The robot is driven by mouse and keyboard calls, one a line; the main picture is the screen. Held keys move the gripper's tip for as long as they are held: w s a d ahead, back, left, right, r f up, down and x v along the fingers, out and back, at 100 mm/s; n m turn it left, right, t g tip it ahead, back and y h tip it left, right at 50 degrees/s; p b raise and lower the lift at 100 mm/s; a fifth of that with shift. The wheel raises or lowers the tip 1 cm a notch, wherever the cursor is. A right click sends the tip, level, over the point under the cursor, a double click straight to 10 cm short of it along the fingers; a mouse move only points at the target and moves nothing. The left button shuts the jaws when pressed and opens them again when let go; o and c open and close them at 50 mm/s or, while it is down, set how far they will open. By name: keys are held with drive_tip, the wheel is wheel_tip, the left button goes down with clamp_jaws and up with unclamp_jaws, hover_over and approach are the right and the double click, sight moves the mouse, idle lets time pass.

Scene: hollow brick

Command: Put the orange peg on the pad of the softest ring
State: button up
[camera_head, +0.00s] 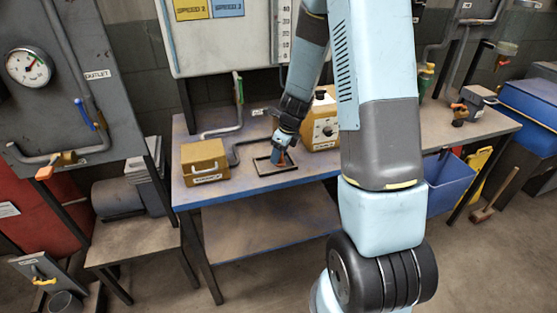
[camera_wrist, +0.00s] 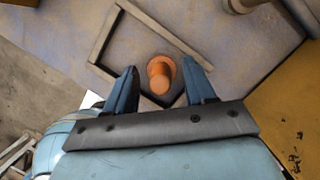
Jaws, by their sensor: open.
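The orange peg (camera_wrist: 161,72) shows in the wrist view, standing on the blue-grey bench top (camera_wrist: 230,50) inside a thin dark square frame (camera_wrist: 108,35). It has a wide round base and a narrower top. My gripper (camera_wrist: 165,75) is open, with one finger on each side of the peg and a gap on both sides. In the head view my gripper (camera_head: 281,154) is low over the dark tray frame (camera_head: 262,167) on the bench, and it mostly hides the peg. I cannot make out rings or pads in either view.
A yellow-brown box (camera_head: 206,162) stands left of the frame. A tan box with dials (camera_head: 322,122) stands close behind and right. A pipe (camera_head: 222,132) runs behind. A small grey device with an orange part (camera_head: 468,108) is at the bench's right. A blue bin (camera_head: 446,184) stands below.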

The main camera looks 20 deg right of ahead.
drive_tip(key=shift+c, duration=0.5)
clamp_jaws()
drive_tip(key=shift+r, duration=0.1)
